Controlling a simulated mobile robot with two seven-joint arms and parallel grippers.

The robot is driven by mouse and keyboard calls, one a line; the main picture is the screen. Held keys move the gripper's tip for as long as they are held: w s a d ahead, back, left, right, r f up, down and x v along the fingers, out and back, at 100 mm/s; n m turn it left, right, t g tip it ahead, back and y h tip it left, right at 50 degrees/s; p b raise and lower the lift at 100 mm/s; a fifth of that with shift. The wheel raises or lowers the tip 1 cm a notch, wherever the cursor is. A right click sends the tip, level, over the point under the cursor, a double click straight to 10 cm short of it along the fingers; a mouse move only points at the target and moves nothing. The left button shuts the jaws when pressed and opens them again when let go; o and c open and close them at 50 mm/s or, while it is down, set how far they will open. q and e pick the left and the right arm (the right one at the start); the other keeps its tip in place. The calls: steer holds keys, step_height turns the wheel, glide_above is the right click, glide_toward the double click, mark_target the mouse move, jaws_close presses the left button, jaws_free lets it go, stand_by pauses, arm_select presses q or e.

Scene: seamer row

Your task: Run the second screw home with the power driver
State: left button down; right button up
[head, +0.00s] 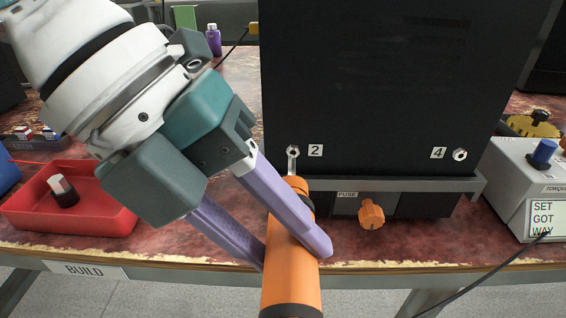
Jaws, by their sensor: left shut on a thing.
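My left gripper (291,256) comes in from the upper left, its two purple fingers shut on the orange power driver (290,280). The driver points away from me, its bit (292,165) reaching up to the screw (292,151) beside the label 2 (315,151) on the black panel (385,85). The bit tip looks at or very near the screw head; I cannot tell whether it is seated. Another screw (460,155) sits beside the label 4 (438,153). The driver's rear end runs out of the picture bottom. My right gripper is not in view.
A ledge (400,184) runs below the panel, with an orange fuse knob (371,214) under it. A red tray (95,222) holding a dark-and-white knob (63,190) stands left. A grey torque box (515,165) with a blue knob stands right, its cable crossing the bench edge.

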arm_select(q)
steer(key=shift+w+r, duration=0.1)
steer(key=shift+s+r+p, duration=0.1)
steer(key=shift+s+p, duration=0.25)
steer(key=shift+p, duration=0.05)
steer(key=shift+s+p, duration=1.15)
steer(key=shift+s, duration=1.45)
